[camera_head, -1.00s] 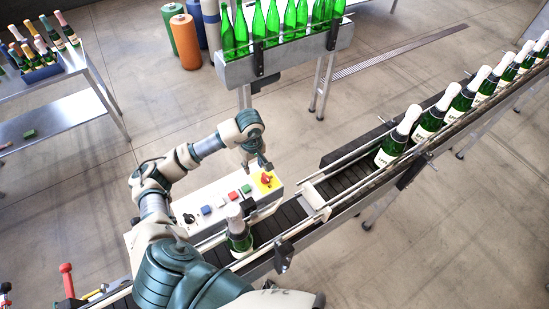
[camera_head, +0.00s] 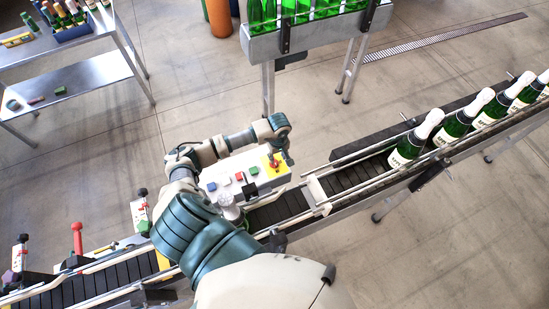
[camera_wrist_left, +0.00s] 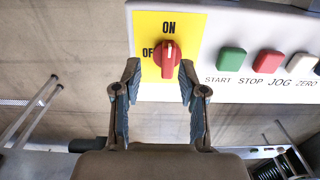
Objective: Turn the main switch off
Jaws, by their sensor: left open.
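The main switch (camera_head: 275,165) is a red rotary knob on a yellow plate at the right end of the white control panel (camera_head: 222,181). In the left wrist view the red knob (camera_wrist_left: 168,60) stands upright, its white mark towards the ON label; the OFF label is to its left, partly hidden by the knob. My left gripper (camera_head: 287,158) is open by the switch. In the left wrist view its fingertips (camera_wrist_left: 160,72) are on either side of the knob's lower part, with gaps visible. I cannot tell how far above the panel they are. My right gripper is not in view.
Green, red, white and blue buttons sit beside the switch; START (camera_wrist_left: 231,59) and STOP (camera_wrist_left: 267,63) are nearest. The conveyor (camera_head: 350,177) runs close along the panel, with bottles (camera_head: 407,147) at right. A rack of green bottles (camera_head: 300,35) stands behind.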

